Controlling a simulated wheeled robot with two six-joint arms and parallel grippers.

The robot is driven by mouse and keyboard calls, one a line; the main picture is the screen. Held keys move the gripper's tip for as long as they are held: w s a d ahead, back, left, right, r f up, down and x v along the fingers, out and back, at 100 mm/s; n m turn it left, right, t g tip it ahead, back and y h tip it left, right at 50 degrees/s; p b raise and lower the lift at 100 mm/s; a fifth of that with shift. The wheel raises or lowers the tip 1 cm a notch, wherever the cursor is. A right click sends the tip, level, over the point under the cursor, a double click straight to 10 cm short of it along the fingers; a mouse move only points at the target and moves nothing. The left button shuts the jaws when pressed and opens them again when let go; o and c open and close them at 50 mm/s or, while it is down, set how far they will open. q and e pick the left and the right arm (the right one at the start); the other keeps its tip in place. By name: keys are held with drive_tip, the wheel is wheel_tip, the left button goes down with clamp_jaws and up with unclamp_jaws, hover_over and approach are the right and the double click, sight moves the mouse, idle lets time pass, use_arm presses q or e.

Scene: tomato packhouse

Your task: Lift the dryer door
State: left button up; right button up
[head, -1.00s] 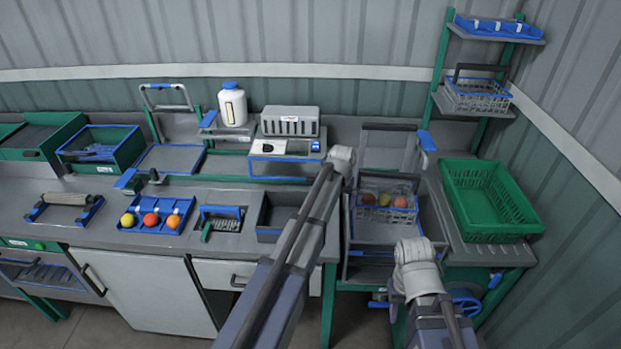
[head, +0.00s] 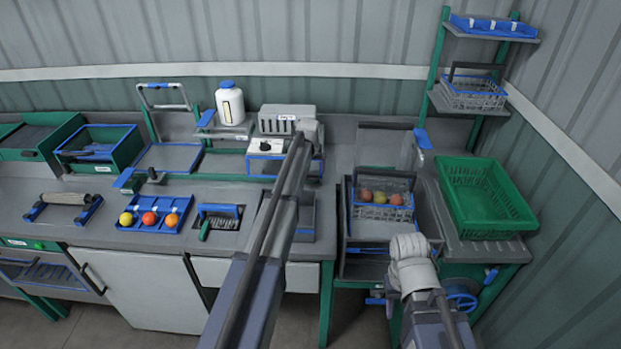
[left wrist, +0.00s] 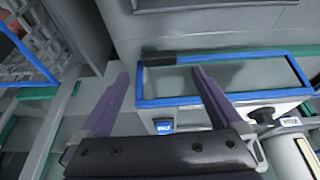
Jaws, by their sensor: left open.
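The dryer (head: 265,147) appears to be the counter machine with a pale control panel, a dark knob and a slotted grey box on top. Its blue-framed glass door (head: 260,168) seems to lie out flat in front of the panel; my left arm hides part of it. In the left wrist view the door (left wrist: 225,78) shows as a long blue frame with a dark strip at one end. My left gripper (left wrist: 162,72) is open and empty over the door, a finger tip on either side of the view's middle. Any contact cannot be told.
A white bottle (head: 230,103) stands left of the dryer. A basket of tomatoes (head: 366,211) sits in the station to the right, with a green crate (head: 450,205) beyond. A blue tray (head: 137,224) of coloured balls lies at front left.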

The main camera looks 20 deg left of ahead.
sight(311, 178)
use_arm(q)
drive_tip(key=b+x, duration=0.5)
drive_tip(key=x, duration=0.2)
drive_tip(key=shift+b, duration=0.4)
drive_tip(key=shift+r, duration=0.1)
clamp_jaws()
idle(0.3)
